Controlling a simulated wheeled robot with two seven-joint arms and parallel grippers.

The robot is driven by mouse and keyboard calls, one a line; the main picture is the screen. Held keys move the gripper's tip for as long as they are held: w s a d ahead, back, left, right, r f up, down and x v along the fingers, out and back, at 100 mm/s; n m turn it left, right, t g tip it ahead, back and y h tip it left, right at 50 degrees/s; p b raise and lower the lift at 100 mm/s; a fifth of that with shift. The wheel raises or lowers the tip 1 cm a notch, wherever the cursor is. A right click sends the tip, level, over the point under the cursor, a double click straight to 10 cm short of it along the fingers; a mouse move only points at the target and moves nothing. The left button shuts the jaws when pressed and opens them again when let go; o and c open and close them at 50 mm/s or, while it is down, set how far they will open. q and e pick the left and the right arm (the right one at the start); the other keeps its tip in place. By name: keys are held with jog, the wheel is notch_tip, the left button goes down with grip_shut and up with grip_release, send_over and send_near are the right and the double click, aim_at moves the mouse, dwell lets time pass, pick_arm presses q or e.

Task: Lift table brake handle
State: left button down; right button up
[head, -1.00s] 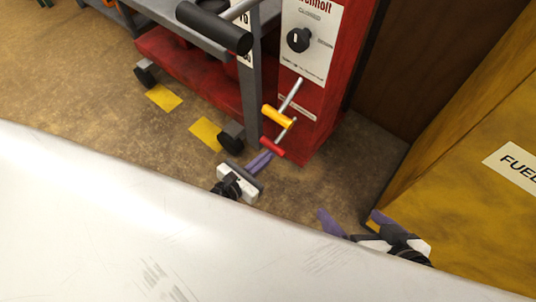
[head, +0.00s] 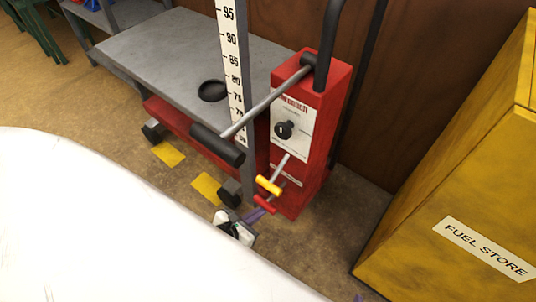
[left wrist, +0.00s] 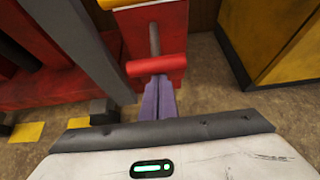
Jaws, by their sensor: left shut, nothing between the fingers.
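The lift table has a red column (head: 300,165) with two short grip bars on metal rods, a yellow grip (head: 268,186) and a red grip (head: 264,204) below it. No label shows which one is the brake handle. My left gripper (head: 258,214) is shut and empty, its purple fingers close to the red grip. In the left wrist view, the red grip (left wrist: 157,66) lies across just beyond the fingertips (left wrist: 158,82); whether they touch it I cannot tell. Only a purple sliver of my right gripper (head: 360,297) shows at the bottom edge.
A black-gripped lever (head: 217,145) juts from the column top over the grey table deck (head: 190,55). A black knob (head: 284,130) is on the column's front panel. A yellow fuel store (head: 445,190) stands at the right, with bare floor between. Casters (head: 230,193) stand near my left gripper.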

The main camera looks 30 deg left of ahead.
pick_arm(q)
jog(key=shift+w, duration=0.15)
pick_arm(e)
jog(key=shift+f, duration=0.2)
pick_arm(q)
notch_tip(320, 180, down, 5)
jog(key=s+b, duration=0.1)
jog(key=b, duration=0.4)
jog(key=p+v, duration=0.4)
jog(key=v, duration=0.6)
jog(key=shift+r, duration=0.45)
pick_arm(e)
jog(key=shift+w+a+r, duration=0.1)
jog(key=shift+a, duration=0.05)
pick_arm(q)
jog(key=shift+s+a, duration=0.1)
jog(key=shift+s, duration=0.1)
